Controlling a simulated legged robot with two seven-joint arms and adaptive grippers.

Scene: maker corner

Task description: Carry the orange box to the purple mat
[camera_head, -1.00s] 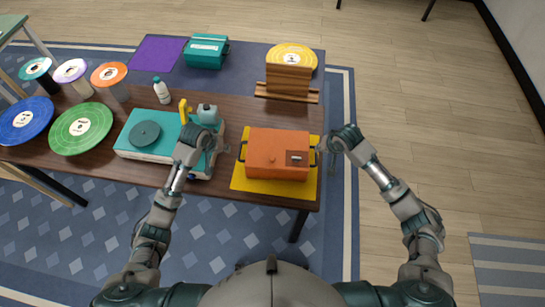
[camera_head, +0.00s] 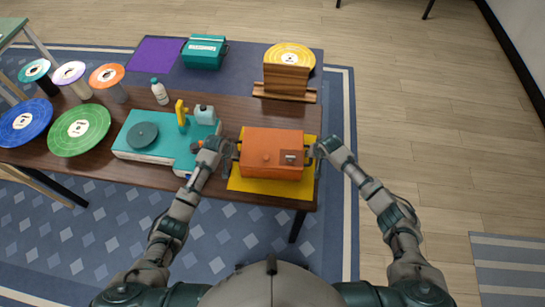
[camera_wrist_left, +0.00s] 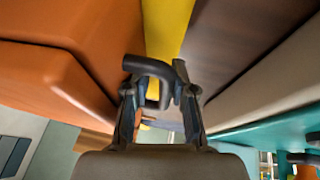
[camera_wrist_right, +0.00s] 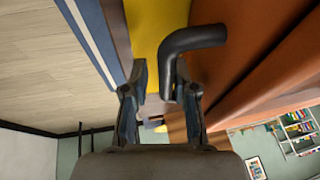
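The orange box (camera_head: 271,153) sits on the yellow mat (camera_head: 272,188) at the right front of the table. It has a dark handle on each side. The purple mat (camera_head: 158,54) lies bare at the back left. My left gripper (camera_head: 227,151) is at the box's left handle, and my right gripper (camera_head: 316,150) is at its right handle. In the left wrist view the left handle (camera_wrist_left: 150,66) lies at the parted fingertips.
A teal turntable base (camera_head: 160,152) stands just left of the box, close to my left arm. A teal box (camera_head: 204,52) stands beside the purple mat. A wooden rack with a yellow disc (camera_head: 287,82) is behind the orange box. A bottle (camera_head: 160,92) and several discs are further left.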

